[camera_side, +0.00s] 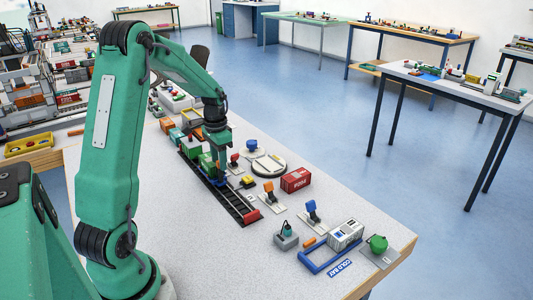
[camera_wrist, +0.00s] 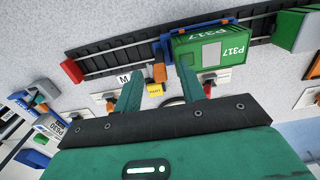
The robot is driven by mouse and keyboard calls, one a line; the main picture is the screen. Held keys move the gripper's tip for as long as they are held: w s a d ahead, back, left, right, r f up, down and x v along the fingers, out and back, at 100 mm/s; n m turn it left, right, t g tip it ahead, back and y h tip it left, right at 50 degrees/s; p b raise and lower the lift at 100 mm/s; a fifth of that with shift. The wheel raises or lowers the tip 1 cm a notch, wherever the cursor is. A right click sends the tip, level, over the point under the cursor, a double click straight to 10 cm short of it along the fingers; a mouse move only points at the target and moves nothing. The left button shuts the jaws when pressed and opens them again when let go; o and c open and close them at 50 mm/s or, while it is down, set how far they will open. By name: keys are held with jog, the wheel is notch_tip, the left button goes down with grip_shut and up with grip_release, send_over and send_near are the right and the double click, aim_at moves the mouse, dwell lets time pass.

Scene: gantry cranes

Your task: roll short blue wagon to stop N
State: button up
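A blue wagon (camera_wrist: 164,48) stands on the dark track and carries a green container marked P317 (camera_wrist: 205,48). In the side view, the green container (camera_side: 206,161) is partly hidden by my gripper (camera_side: 217,181). In the wrist view, my gripper (camera_wrist: 158,70) is open, its two green fingers reaching toward the wagon's near side. A small orange block (camera_wrist: 159,73) shows between the fingertips, with a gap to each finger. I cannot tell whether it belongs to the wagon. A plate marked M (camera_wrist: 124,78) lies beside the track. I cannot read an N on any plate.
The track (camera_side: 232,202) ends at a red buffer (camera_side: 251,216), also in the wrist view (camera_wrist: 70,71). More wagons stand at its other end. A yellow block (camera_wrist: 155,90) lies near the fingers. A red container (camera_side: 295,179) and a blue frame (camera_side: 318,262) stand on the table.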

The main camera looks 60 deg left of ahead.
jog(key=shift+r, duration=3.05)
jog(key=shift+d+r, duration=0.1)
jog(key=shift+r, duration=0.05)
jog(key=shift+d+r, duration=0.15)
jog(key=shift+d, duration=0.1)
jog(key=s+d+r+t, duration=0.2)
jog(key=s+d+r, duration=0.1)
jog(key=d, duration=0.5)
jog(key=s+d+r+t, duration=0.1)
jog(key=s+d+r, duration=0.2)
jog(key=d, duration=0.6)
jog(key=s+d+r+t, duration=0.2)
jog(key=s+d+r, duration=0.1)
jog(key=s+d, duration=0.4)
jog(key=shift+d+t, duration=0.3)
jog(key=shift+d, duration=0.35)
